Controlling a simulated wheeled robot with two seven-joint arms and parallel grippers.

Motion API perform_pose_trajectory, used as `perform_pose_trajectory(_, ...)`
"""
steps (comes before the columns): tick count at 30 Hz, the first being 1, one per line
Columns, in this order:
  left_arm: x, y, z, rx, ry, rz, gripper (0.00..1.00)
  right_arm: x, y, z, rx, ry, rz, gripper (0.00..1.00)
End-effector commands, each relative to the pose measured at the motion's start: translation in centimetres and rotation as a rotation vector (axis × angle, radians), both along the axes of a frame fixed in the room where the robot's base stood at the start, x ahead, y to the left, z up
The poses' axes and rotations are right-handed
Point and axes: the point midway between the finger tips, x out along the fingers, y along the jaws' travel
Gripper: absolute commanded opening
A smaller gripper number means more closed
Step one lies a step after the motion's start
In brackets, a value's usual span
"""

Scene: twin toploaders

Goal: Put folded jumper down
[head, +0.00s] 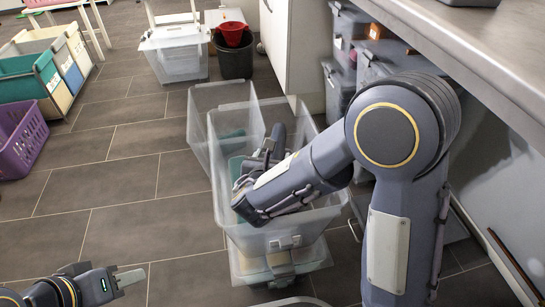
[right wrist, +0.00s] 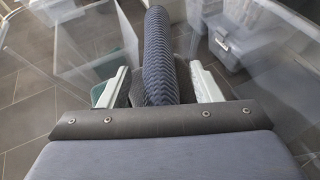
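My right gripper (head: 262,160) is inside the tall clear bin (head: 222,207). In the right wrist view, its two pale fingers (right wrist: 160,85) stand on either side of a dark blue-grey folded jumper (right wrist: 168,55) with a ribbed knit. The cloth fills the space between the fingers and sticks out beyond them. Whether its far end touches anything in the bin is hidden. My left gripper (head: 130,277) is at the lower left of the head view, over the floor and away from the bin. Its finger opening is not clear to see.
Teal cloth (head: 236,168) shows inside the bin. A second clear bin (head: 205,100) stands behind it. A metal counter (head: 480,35) overhangs on the right. A purple basket (head: 22,140) and a sorter with a teal compartment (head: 28,78) stand left. Tiled floor between is clear.

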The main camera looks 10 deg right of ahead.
Motion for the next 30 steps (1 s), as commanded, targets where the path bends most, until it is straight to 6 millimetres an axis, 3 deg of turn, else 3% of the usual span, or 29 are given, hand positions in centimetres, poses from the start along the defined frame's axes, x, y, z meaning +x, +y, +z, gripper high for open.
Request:
perform_pose_trajectory(1, 0.0, 0.0, -0.4, 0.0, 0.0, 0.0, 0.36, -0.3, -0.5, -1.4, -0.02, 0.021, -0.003, 0.58)
perform_pose_trajectory(6, 0.0, 0.0, -0.5, 0.0, 0.0, 0.0, 0.36, -0.3, -0.5, -1.4, -0.021, 0.02, -0.005, 0.58)
perform_pose_trajectory(12, 0.0, 0.0, 1.4, 0.0, 0.0, 0.0, 0.36, -0.3, -0.6, 0.5, -0.021, 0.021, -0.006, 0.58)
perform_pose_trajectory(21, 0.0, 0.0, 3.4, 0.0, 0.0, 0.0, 0.36, -5.0, 1.7, 2.7, -0.016, 0.015, 0.002, 0.58)
perform_pose_trajectory(30, 0.0, 0.0, 3.9, 0.0, 0.0, 0.0, 0.36, -6.7, 2.4, 3.3, -0.013, 0.013, -0.001, 0.58)
